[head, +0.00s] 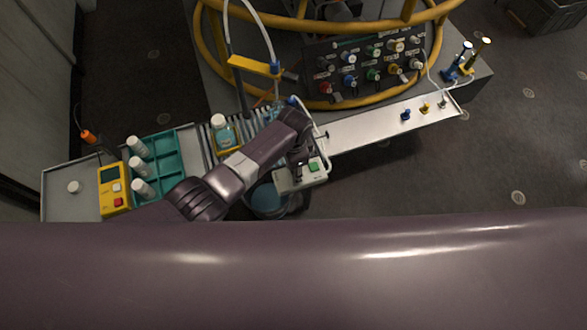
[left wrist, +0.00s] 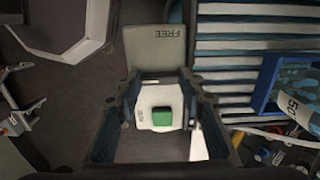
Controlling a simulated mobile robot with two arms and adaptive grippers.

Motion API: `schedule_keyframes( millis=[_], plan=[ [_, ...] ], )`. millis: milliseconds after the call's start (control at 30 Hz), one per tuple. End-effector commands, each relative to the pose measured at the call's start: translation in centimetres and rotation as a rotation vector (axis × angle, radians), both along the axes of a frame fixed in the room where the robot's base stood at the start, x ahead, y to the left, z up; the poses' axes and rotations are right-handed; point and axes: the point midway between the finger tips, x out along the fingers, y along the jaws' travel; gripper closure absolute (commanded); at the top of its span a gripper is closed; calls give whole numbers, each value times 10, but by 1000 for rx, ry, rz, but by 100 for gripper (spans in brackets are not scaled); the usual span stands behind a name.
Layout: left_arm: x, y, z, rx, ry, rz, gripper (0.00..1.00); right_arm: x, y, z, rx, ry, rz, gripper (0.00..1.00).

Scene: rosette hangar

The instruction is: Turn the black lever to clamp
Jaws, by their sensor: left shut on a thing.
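The clamp unit (head: 300,178) is a pale box with a green button (head: 313,167) on the near side of the bench. In the left wrist view its grey plate (left wrist: 155,48) bears the word FREE, and the green button (left wrist: 161,116) shows between my fingers. My left gripper (head: 299,157) reaches down over the unit; its two dark fingers (left wrist: 158,80) also show in the left wrist view. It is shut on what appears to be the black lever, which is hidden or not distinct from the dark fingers. My right gripper is not in view.
A slatted rack (head: 206,140) with a yellow-framed bottle holder (head: 226,140) is left of the unit. Further left are a teal tray (head: 163,150) and a yellow meter (head: 113,190). A blue bucket (head: 266,198) is below. A pale shelf (head: 365,130) extends right, mostly clear.

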Motion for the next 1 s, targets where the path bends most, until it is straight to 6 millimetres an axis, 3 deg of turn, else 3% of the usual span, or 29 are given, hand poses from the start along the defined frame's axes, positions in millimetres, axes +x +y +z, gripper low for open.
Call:
schedule_keyframes(
  millis=[100, 133, 267, 667, 867, 1000],
  plan=[
    [0, -1, 0, -3, 1, 3, 88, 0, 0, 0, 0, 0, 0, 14],
    [0, -1, 0, -3, 1, 3, 61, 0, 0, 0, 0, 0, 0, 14],
    [0, -1, 0, -2, 0, 2, 47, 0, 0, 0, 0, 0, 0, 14],
    [1, -1, 5, -3, -2, 0, 46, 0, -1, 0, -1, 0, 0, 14],
    [1, 0, 30, -3, -3, 1, 46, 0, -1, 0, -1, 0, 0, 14],
    [1, 0, 57, -3, -3, 1, 46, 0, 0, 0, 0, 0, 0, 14]
  ],
)
